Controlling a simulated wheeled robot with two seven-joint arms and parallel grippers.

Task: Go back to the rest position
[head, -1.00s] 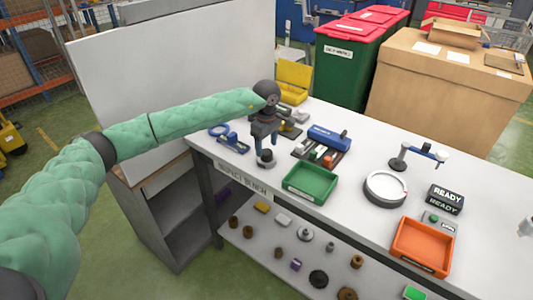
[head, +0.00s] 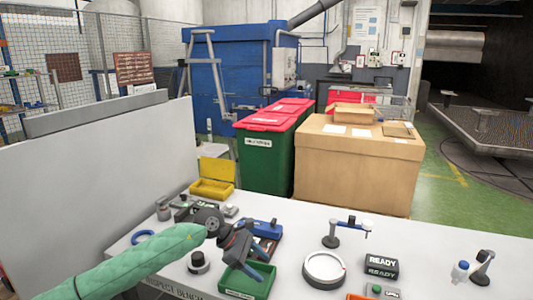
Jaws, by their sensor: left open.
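My left gripper (head: 258,270) is open and empty. Its green-sleeved arm comes in from the lower left, over the white inspection bench (head: 305,222). The fingers hang above the far edge of the green tray (head: 257,284), apart from the bench top as far as I can tell. The blue device (head: 268,229) is just behind the gripper and partly hidden by it. A small dark and silver round part (head: 198,262) stands on the bench to the gripper's left. My right gripper is not in view.
Behind are green bins with red lids (head: 264,158) and a large cardboard box (head: 352,170). A white panel (head: 95,180) stands left.

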